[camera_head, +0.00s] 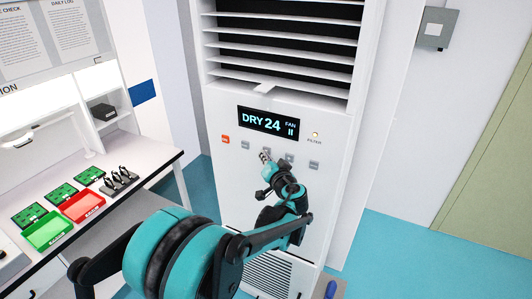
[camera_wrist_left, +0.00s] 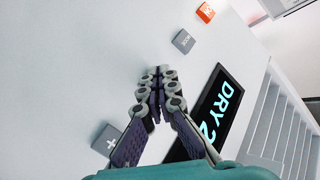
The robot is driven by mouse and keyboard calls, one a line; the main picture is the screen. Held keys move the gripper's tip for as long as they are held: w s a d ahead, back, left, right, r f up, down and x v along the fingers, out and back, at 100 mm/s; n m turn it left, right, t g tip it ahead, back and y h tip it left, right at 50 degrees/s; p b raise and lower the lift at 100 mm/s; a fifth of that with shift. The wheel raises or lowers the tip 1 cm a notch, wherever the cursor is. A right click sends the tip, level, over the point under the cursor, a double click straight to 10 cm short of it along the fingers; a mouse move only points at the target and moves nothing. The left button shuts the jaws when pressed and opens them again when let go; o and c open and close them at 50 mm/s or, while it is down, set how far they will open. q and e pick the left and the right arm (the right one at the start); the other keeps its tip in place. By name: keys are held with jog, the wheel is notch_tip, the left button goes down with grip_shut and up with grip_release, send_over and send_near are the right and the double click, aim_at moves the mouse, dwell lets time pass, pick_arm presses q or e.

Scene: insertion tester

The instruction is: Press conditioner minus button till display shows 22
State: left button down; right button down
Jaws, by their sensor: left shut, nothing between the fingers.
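The tall white air conditioner (camera_head: 222,180) stands in front of me. Its display (camera_head: 268,124) reads DRY 24 with FAN beside it; in the wrist view the display (camera_wrist_left: 214,112) is partly covered. My left gripper (camera_head: 264,155) is shut and empty, with its tips at the button row below the display. In the wrist view the tips (camera_wrist_left: 157,70) lie between the grey MODE button (camera_wrist_left: 184,41) and the grey plus button (camera_wrist_left: 105,138). No minus button shows; the fingers hide that part of the panel. I cannot tell whether the tips touch it. My right gripper is out of view.
A red button (camera_head: 225,139) is at the row's left end and another grey button (camera_head: 314,165) at its right end. Louvres (camera_head: 285,45) are above the display. A workbench (camera_head: 150,160) with red and green trays stands at left. Teal floor (camera_head: 400,255) is clear at right.

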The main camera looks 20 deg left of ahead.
pick_arm(q)
jog(key=shift+w, duration=0.15)
dwell(0.4)
jog(key=shift+s, duration=0.85)
jog(key=shift+a, duration=0.1)
jog(key=s, duration=0.5)
jog(key=shift+a, duration=0.15)
dwell(0.4)
